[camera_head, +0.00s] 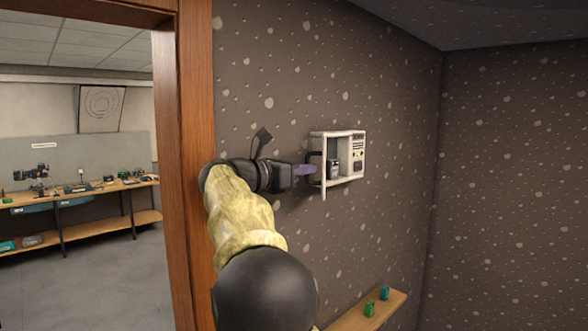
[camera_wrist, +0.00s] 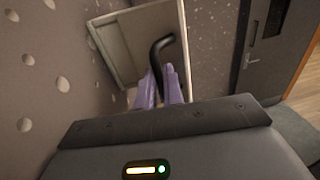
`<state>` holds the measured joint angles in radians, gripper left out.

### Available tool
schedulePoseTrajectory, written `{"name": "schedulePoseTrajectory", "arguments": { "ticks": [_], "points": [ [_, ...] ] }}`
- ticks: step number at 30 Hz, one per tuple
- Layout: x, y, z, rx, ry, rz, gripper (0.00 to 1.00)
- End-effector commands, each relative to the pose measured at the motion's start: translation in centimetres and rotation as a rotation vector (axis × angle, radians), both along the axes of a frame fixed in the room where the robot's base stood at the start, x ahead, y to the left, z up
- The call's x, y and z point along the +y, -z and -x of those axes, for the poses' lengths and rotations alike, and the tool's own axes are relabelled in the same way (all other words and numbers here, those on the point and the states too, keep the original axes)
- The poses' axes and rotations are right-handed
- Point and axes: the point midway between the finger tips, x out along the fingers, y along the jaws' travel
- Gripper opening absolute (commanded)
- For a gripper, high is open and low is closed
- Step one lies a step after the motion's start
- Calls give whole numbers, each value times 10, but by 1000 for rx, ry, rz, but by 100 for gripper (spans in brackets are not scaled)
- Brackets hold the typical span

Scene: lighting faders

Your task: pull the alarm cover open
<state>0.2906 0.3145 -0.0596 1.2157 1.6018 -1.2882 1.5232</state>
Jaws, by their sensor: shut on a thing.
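The alarm box (camera_head: 357,155) is a white case on the dark speckled wall in the head view, with a row of vents at its right. Its interior is exposed, and a dark object (camera_head: 332,167) shows inside. The alarm cover (camera_head: 324,188) stands out from the box at its left, seen nearly edge-on. The wrist view shows the cover (camera_wrist: 130,42) as a pale framed panel with a curved black handle (camera_wrist: 158,50). My gripper (camera_head: 306,170) has purple fingers, also in the wrist view (camera_wrist: 160,86). They are shut on the handle's lower end.
A wooden door frame (camera_head: 186,150) stands left of the wall, with a room and workbench (camera_head: 85,187) beyond. A wooden shelf (camera_head: 382,312) with small green and teal items is below the box. A dark door (camera_wrist: 272,45) shows at right in the wrist view.

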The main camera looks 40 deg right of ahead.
Motion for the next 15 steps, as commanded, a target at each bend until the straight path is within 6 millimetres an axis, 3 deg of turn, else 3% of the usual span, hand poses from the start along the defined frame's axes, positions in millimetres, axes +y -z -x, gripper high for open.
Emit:
{"name": "schedulePoseTrajectory", "arguments": {
  "ticks": [12, 13, 15],
  "points": [
    [-4, -4, 3, 0, 11, 10, 0],
    [-4, -4, 3, 0, 11, 9, 13],
    [-3, -4, 2, -1, 9, 8, 27]
  ]
}}
